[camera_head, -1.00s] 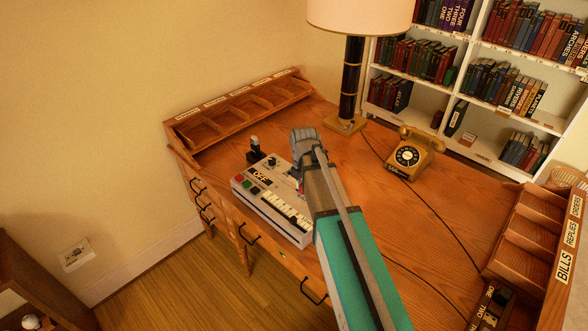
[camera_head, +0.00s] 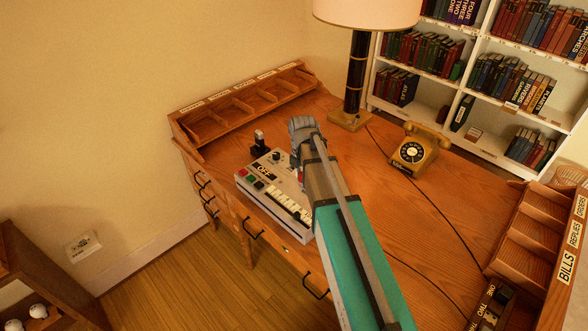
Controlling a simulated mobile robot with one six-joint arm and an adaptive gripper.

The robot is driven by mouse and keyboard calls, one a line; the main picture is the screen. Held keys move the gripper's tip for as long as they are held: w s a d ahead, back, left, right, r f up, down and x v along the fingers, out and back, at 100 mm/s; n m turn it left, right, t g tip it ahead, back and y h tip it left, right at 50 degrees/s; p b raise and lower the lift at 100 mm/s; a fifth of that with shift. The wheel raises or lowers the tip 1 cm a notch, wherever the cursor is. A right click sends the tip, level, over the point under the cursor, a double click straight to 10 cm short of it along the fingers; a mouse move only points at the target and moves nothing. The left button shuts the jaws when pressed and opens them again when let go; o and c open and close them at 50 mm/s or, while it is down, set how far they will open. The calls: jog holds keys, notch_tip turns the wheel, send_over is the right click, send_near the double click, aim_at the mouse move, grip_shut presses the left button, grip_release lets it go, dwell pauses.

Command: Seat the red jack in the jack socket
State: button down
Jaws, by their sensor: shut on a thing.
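A grey desk machine (camera_head: 284,203) with coloured buttons, a row of white keys and an "OFF" label stands at the desk's front left. My gripper (camera_head: 297,178) reaches down over the machine's right side, with my arm covering much of that part. A small bit of red (camera_head: 300,173) shows just under the gripper, which looks shut on the red jack. Most of the jack is hidden. The jack socket cannot be made out, so I cannot tell whether the jack touches it.
A dark stamp-like object (camera_head: 259,140) stands behind the machine at the left. A sorter tray (camera_head: 245,101) runs along the back left. A lamp (camera_head: 354,90), an ochre telephone (camera_head: 414,149) and a labelled rack (camera_head: 535,240) stand farther right. The desk middle (camera_head: 400,215) is mostly clear apart from a cable.

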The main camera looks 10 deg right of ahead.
jog(key=w+a+r+p, duration=0.2)
jog(key=a+r+p, duration=0.2)
jog(key=r+p, duration=0.1)
jog(key=shift+a+r, duration=0.25)
jog(key=shift+w, duration=0.1)
jog(key=w+d+f+b, duration=0.1)
jog(key=w+f+b, duration=0.2)
jog(key=w, duration=0.1)
jog(key=w+d+f+b, duration=0.2)
jog(key=w+f+b, duration=0.1)
jog(key=w, duration=0.1)
jog(key=w+d+f+b, duration=0.1)
jog(key=w+f+b, duration=0.2)
jog(key=w, duration=0.1)
jog(key=shift+w+d, duration=0.2)
jog(key=shift+d, duration=0.05)
dwell(0.4)
